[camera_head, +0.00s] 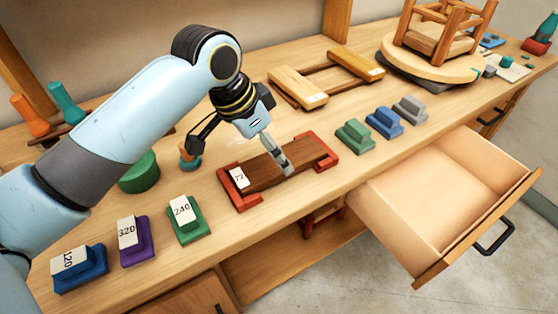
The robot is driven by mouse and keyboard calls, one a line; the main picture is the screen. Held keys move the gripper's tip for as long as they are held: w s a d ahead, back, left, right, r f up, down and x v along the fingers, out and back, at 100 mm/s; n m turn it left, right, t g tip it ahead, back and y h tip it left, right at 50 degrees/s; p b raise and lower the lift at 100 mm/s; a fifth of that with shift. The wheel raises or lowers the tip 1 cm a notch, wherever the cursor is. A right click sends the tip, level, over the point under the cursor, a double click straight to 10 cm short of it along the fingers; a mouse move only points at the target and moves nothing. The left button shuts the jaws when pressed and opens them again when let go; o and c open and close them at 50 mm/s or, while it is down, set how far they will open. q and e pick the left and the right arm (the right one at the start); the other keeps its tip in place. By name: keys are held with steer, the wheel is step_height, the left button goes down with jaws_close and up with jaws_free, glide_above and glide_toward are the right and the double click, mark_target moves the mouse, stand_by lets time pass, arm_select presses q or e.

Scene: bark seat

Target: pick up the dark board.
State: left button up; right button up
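The dark board (268,173) is a brown wooden bar with a white label at its left end. It lies between two red end holders (232,192) on the workbench. My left gripper (238,162) reaches in from the left above the board, its fingers spread wide. The grey finger comes down over the board's right half; I cannot tell whether it touches. The dark finger is out to the left, near a small round knob. Nothing is seen held. My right gripper is not in view.
Labelled blue, purple and green blocks (190,222) stand at the front left, with a green cylinder (140,172) behind. Green, blue and grey blocks (384,122) sit right of the board. A wooden frame (300,90) lies behind, and a stool (440,38) stands on a turntable. An open drawer (440,195) juts out at front right.

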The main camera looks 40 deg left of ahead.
arm_select(q)
steer(key=x, duration=0.4)
steer(key=shift+w+f, duration=0.25)
steer(key=shift+f, duration=0.05)
steer(key=shift+w+f, duration=0.1)
steer(key=shift+f, duration=0.15)
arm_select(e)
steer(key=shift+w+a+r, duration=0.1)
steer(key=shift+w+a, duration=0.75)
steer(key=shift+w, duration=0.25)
arm_select(q)
steer(key=shift+c, duration=0.4)
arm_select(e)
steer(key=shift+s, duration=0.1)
arm_select(q)
steer(key=c, duration=1.3)
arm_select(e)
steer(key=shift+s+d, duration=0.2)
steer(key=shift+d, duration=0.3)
